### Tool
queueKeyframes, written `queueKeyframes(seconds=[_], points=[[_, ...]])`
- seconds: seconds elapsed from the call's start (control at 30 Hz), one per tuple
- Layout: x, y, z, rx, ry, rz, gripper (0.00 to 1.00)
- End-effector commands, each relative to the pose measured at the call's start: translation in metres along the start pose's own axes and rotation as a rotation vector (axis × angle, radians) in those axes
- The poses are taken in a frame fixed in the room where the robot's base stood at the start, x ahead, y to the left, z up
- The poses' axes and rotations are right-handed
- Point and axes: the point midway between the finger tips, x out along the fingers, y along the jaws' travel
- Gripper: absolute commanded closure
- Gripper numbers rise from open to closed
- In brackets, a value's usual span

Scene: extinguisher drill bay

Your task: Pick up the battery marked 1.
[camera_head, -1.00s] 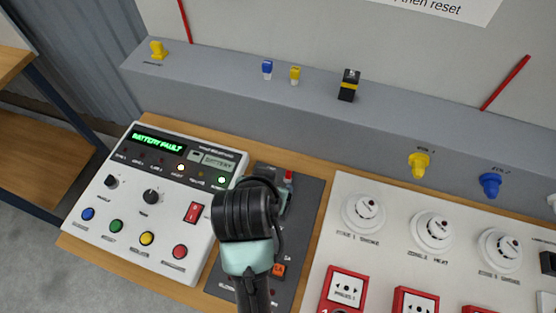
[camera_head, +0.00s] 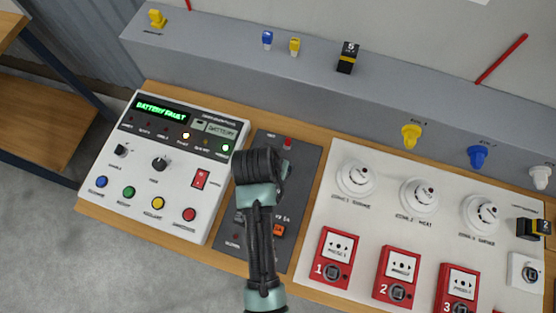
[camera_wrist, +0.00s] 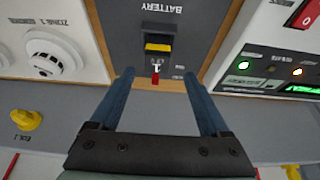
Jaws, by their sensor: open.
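A black and yellow battery (camera_wrist: 158,46) sits in a slot of the dark panel under the word BATTERY in the wrist view. No number can be read on it. My gripper (camera_wrist: 160,74) is open and empty, its two blue fingers pointing at the panel, below the battery in the picture and apart from it. In the head view my arm covers the slot and the fingers cannot be made out. Another black and yellow battery (camera_head: 347,57), seemingly marked 5, stands on the grey ledge. A third battery (camera_head: 534,228), seemingly marked 2, is at the right edge.
A red-tipped lever (camera_wrist: 155,76) stands between my fingertips and the battery in the picture. The fault panel (camera_head: 160,165) reads BATTERY FAULT, left of the dark panel (camera_head: 305,165). White detectors (camera_head: 356,178) and red call points (camera_head: 336,258) stand right. The ledge (camera_head: 220,55) runs behind.

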Motion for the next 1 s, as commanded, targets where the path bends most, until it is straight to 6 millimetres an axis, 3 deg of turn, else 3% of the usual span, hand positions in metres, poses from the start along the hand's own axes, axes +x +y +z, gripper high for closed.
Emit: queueKeyframes(seconds=[0.43,0.77,0.87,1.0], points=[[0.045,0.005,0.004,0.0,-0.002,0.001,0.2],[0.051,0.005,0.004,0.0,0.0,0.0,0.2],[0.051,0.005,0.004,0.0,0.0,0.0,0.33],[0.051,0.005,0.004,0.0,0.0,0.0,0.58]])
